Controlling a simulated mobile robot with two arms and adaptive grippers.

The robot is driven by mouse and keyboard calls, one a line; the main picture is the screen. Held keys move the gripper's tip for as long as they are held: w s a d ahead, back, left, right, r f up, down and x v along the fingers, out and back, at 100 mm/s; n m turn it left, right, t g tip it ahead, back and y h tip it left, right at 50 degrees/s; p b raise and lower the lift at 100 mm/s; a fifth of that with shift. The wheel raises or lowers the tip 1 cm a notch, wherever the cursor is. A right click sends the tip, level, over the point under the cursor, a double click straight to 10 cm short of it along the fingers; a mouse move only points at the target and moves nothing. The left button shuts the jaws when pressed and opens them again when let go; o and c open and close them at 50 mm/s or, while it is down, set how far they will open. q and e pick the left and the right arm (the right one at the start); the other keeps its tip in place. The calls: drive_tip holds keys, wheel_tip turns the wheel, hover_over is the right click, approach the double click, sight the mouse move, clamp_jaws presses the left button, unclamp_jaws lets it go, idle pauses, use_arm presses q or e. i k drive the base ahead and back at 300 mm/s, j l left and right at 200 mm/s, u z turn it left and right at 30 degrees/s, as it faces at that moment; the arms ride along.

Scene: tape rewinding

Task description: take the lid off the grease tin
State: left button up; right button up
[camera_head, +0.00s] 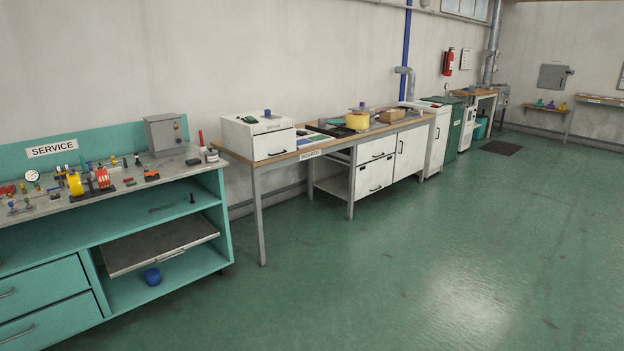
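I cannot make out for sure which thing is the grease tin. Neither of my grippers is in view.
The teal service bench (168,205) at left carries a grey box (165,133) and many small parts. The wooden-topped bench (275,157) holds a white box (258,134). A green cabinet (455,132) stands farther back. The green floor (400,260) is clear.

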sight(213, 158)
drive_tip(key=i+u, duration=0.1)
drive_tip(key=i, duration=0.55)
drive_tip(key=i+l+u, duration=0.1)
drive_tip(key=i, duration=0.55)
drive_tip(key=i+l+u, duration=0.1)
drive_tip(key=i, duration=0.5)
drive_tip(key=i+l, duration=0.05)
drive_tip(key=l, duration=0.05)
